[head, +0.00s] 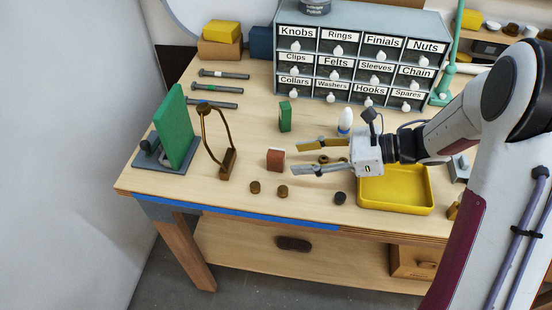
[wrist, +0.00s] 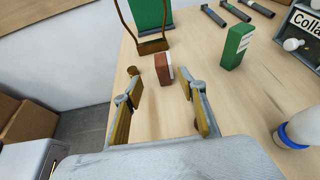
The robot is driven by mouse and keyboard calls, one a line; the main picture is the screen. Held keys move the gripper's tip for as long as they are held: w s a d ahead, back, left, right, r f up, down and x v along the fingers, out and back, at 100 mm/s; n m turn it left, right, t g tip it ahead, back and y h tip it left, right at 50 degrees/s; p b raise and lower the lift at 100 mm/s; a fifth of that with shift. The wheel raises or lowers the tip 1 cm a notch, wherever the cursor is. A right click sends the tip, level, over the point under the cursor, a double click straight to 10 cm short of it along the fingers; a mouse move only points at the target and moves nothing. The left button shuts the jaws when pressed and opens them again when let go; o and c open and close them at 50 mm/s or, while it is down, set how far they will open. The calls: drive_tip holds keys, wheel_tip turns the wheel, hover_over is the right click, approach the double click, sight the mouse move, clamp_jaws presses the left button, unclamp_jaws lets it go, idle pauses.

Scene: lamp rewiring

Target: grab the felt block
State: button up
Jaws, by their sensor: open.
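A small red-brown block (head: 275,159) with a white label stands upright on the bench; it also shows in the wrist view (wrist: 161,69). A green block (head: 285,116) with a label stands farther back; it also shows in the wrist view (wrist: 234,46). Neither label is readable, so I cannot tell for certain which is the felt block. My gripper (head: 296,158) is open and empty, low over the bench and pointing left. In the wrist view, the red-brown block is just beyond and between my fingertips (wrist: 161,87), apart from them.
A wire lamp frame (head: 228,162) and a green panel on a stand (head: 173,128) are at left. Dark knobs (head: 282,191) lie in front. A white bulb (head: 345,120) stands behind my gripper. A yellow tray (head: 395,205) is at right, and labelled drawers (head: 335,68) are at the back.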

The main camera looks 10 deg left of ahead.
sight(276, 158)
drive_tip(key=shift+x, duration=1.3)
drive_tip(key=shift+w+a, duration=0.1)
drive_tip(key=shift+w+x, duration=0.15)
drive_tip(key=shift+x, duration=1.1)
drive_tip(key=shift+w+x, duration=0.2)
drive_tip(key=shift+x, duration=1.05)
clamp_jaws()
